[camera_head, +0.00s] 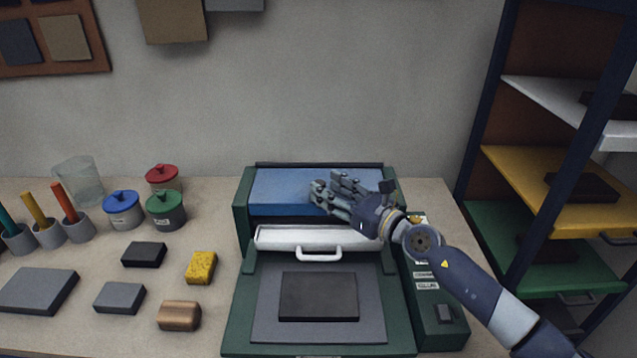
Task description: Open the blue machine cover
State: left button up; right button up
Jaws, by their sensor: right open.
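The green machine (237,315) stands on the table with a blue cover (283,187) across its top rear. The cover looks closed, lying nearly flat. My right gripper (318,196) is open, with its fingers over the middle to right part of the blue cover. I cannot tell whether the fingers touch it. The gripper and wrist hide the cover's right front part. My left gripper is not in view.
A white bar with a handle (318,254) sits in front of the cover, above a dark block (318,297) on a grey plate. Lidded jars (165,209), small blocks (144,254) and pen cups (48,234) stand at left. A shelf rack (487,130) stands at right.

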aim_at(324, 185)
jog(key=shift+x, duration=1.9)
grip_shut()
